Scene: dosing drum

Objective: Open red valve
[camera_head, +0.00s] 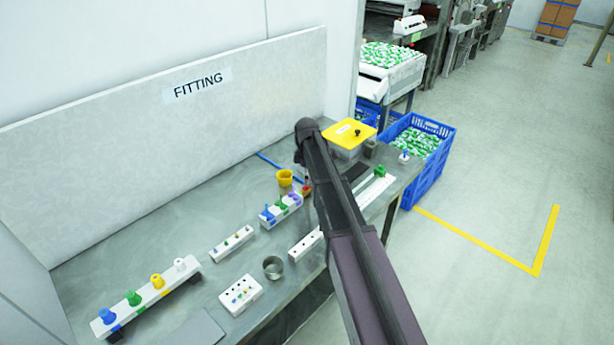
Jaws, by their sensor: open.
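A small red part (306,190), which looks like the red valve, shows just left of my forearm on the grey metal table (185,240). Much of it is hidden, so I cannot tell its handle position. A blue line (270,161) runs along the table toward it. My arm reaches over the table from the lower right. My gripper (301,160) points down above the area of the red part. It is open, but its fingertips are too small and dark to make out. I cannot tell whether it touches anything.
A yellow cup (285,178) and a white block with coloured pegs (281,211) stand left of the red part. A yellow-lidded box (349,137) stands behind right. A rack with coloured knobs (146,297) and a metal cup (273,267) stand nearer. A white panel (200,110) closes the back.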

